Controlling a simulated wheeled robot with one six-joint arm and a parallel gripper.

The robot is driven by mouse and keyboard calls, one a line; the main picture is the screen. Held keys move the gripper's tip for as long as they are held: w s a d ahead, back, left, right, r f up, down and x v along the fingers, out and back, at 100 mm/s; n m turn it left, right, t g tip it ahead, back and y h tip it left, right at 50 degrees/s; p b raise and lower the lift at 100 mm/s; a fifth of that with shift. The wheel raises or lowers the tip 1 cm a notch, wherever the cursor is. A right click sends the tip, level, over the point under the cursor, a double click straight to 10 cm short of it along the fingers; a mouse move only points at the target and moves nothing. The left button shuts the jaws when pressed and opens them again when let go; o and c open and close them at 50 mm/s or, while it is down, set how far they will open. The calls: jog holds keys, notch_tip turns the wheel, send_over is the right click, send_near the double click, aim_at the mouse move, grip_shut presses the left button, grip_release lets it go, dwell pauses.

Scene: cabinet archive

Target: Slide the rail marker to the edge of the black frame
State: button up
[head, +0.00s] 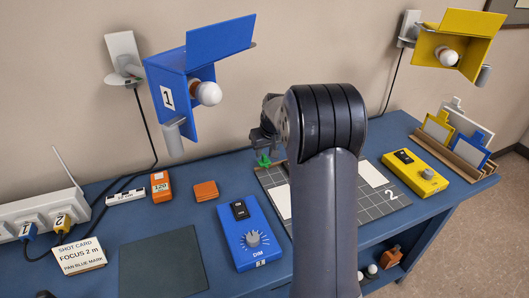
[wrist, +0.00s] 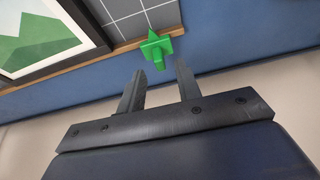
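The green rail marker (wrist: 157,47), with a pointed top and a short stem, sits on the thin wooden rail (wrist: 188,33) along the grey gridded board. In the wrist view it is just beyond my fingertips, and the black frame (wrist: 88,18) around a green and white picture is to its left, with a gap between them. My gripper (wrist: 159,72) is open, its two fingers apart with nothing between them. In the head view the marker (head: 264,160) shows small beside my gripper (head: 262,143), and my arm hides the black frame there.
A blue dimmer box (head: 245,258), a yellow box (head: 414,178) and an orange box (head: 160,187) stand on the blue table (head: 190,180). A dark mat (head: 161,265) lies at the front left.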

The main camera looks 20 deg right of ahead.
jog(key=shift+x, duration=1.1)
grip_shut()
